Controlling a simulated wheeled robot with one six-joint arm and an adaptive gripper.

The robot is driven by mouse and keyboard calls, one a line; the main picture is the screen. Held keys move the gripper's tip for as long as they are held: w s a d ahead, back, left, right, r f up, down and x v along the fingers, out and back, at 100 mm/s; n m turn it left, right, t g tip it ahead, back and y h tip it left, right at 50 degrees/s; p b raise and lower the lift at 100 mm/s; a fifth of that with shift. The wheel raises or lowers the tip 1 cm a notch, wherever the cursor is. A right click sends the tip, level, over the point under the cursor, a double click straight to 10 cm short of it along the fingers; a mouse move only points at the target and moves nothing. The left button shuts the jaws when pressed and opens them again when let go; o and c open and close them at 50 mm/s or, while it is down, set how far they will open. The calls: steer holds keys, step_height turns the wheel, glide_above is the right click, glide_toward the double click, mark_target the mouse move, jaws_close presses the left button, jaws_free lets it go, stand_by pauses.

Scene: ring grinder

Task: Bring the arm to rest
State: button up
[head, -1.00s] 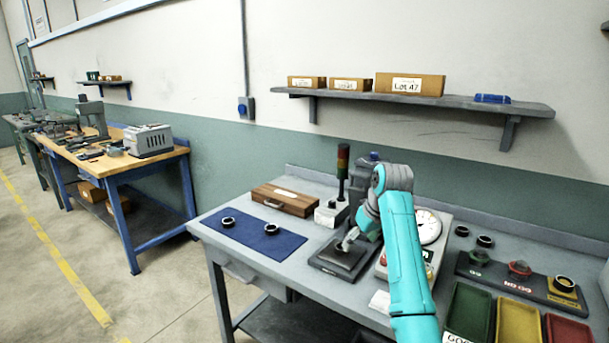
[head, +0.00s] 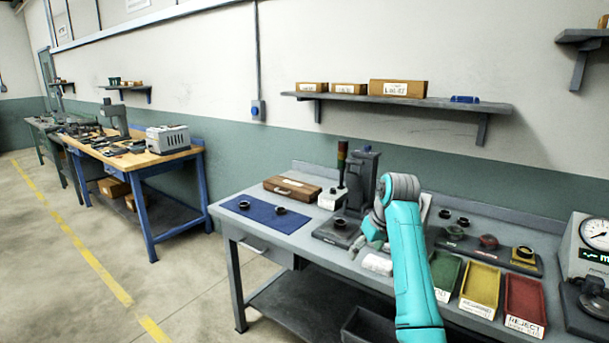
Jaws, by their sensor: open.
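My arm, teal with grey joints, reaches up from the bottom of the head view over the grey workbench (head: 290,238). My gripper (head: 367,247) hangs at the arm's far end, just right of a dark flat base (head: 335,232) with an upright column (head: 361,180). The gripper is small in this view and partly hidden by the arm. It is open, and I see nothing held in it. Whether it touches anything below cannot be told.
Two dark rings lie on a blue mat (head: 258,212) beside a wooden case (head: 292,188). A white cloth-like item (head: 378,264) is close below the gripper. Green (head: 444,272), yellow (head: 480,286) and red trays (head: 524,300) stand to the right. A dial gauge unit (head: 590,250) is at far right.

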steer(key=s+f+m+t, duration=0.1)
steer(key=s+f, duration=0.3)
steer(key=f, duration=0.8)
steer(key=s+f+m+t, duration=0.1)
steer(key=s+f, duration=0.3)
steer(key=f, duration=0.9)
steer(key=s+f+m+t+h, duration=0.1)
steer(key=s+f+t, duration=0.1)
steer(key=s+f, duration=0.55)
steer(key=s+f+t, duration=0.1)
steer(key=s+f, duration=0.4)
steer(key=s, duration=0.6)
steer(key=s+d+r+m+t, duration=0.1)
steer(key=s, duration=1.1)
steer(key=s+d+r+m+t, duration=0.1)
steer(key=s+r+t, duration=0.1)
steer(key=s, duration=1.1)
steer(key=s+r+t+h, duration=0.1)
steer(key=s+r+t, duration=0.1)
steer(key=s+r, duration=1.4)
steer(key=shift+r+t, duration=0.3)
steer(key=shift+r, duration=0.4)
